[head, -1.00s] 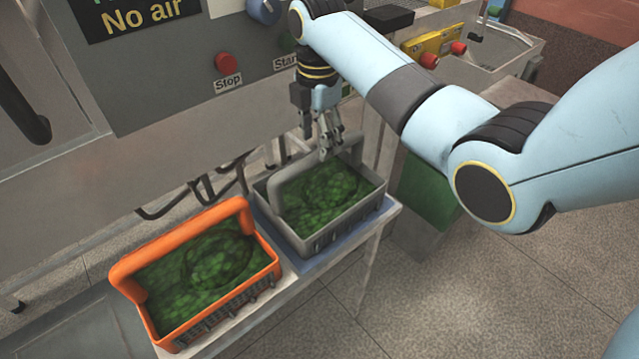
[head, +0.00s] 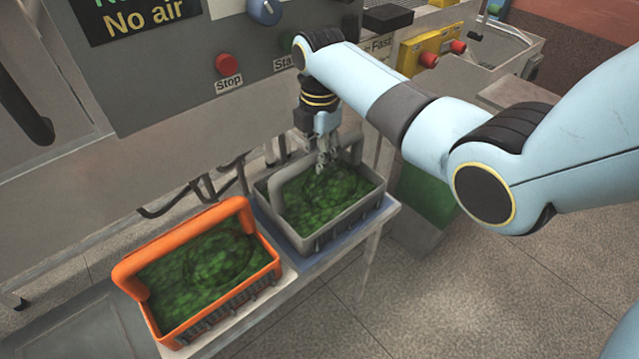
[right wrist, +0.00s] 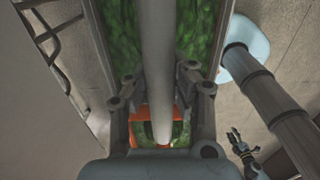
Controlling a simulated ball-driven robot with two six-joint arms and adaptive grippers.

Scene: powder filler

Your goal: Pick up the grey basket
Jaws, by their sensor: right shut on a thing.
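The grey basket (head: 345,220), full of green leafy contents, stands upright on the right part of a low bench, beside the machine. Its grey handle (right wrist: 156,60) runs lengthwise through the right wrist view. My right gripper (head: 326,166) points down at the handle from above. In the right wrist view its fingers (right wrist: 156,100) lie on both sides of the handle and are shut on it. The basket still rests on the bench. A small dark gripper shape, seemingly my left gripper (right wrist: 241,145), shows low in the right wrist view; its jaws are unclear.
An orange basket (head: 262,270) with green contents stands close to the left of the grey one. The machine panel with a red stop button (head: 228,64) rises behind. A green box (head: 427,188) stands to the right. Open floor (head: 440,300) lies in front.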

